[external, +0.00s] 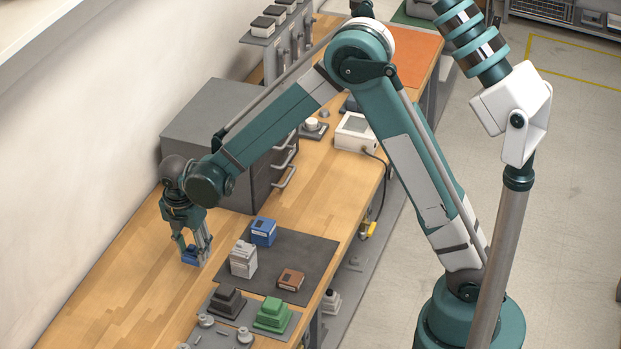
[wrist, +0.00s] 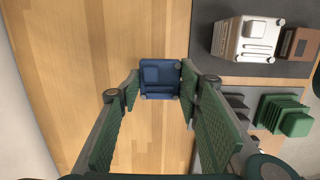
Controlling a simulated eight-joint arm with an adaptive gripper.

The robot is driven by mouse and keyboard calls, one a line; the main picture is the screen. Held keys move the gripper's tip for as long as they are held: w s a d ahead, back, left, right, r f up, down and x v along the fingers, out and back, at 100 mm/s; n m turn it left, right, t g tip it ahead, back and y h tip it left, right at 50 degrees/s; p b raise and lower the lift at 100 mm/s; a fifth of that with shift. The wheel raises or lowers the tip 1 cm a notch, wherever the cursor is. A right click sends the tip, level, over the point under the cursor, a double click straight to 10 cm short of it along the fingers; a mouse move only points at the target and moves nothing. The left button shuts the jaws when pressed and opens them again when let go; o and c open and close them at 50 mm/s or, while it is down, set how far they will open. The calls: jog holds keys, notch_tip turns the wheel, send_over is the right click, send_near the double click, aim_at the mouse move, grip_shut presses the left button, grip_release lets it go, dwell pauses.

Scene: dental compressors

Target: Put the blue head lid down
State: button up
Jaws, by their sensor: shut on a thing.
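The blue head lid (external: 189,257) is between the fingertips of my gripper (external: 194,248), which is shut on it, low over the bare wood left of the dark mat. In the wrist view, the lid (wrist: 160,76) sits between the two green finger pads of my gripper (wrist: 160,85). I cannot tell whether its underside touches the wood. A second blue block-like part (external: 263,232) stands on the dark mat.
The dark mat (external: 311,250) also carries a white ribbed block (external: 243,259) and a brown block (external: 290,279). Stepped dark (external: 227,301) and green (external: 272,314) parts stand in front. A grey drawer cabinet (external: 210,125) stands behind my gripper. Bare wood (external: 125,285) lies left.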

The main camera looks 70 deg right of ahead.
aim_at(197, 274)
jog(key=shift+f, duration=0.95)
jog(key=shift+f, duration=1.85)
jog(key=shift+f, duration=0.15)
jog(key=o, duration=1)
jog(key=shift+c, duration=0.2)
jog(key=shift+r, duration=0.2)
jog(key=shift+a+r, duration=0.25)
jog(key=shift+r, duration=1.75)
jog(key=shift+a+r, duration=0.25)
jog(key=shift+r, duration=1.7)
jog(key=shift+a+r, duration=0.25)
jog(key=shift+r, duration=1.75)
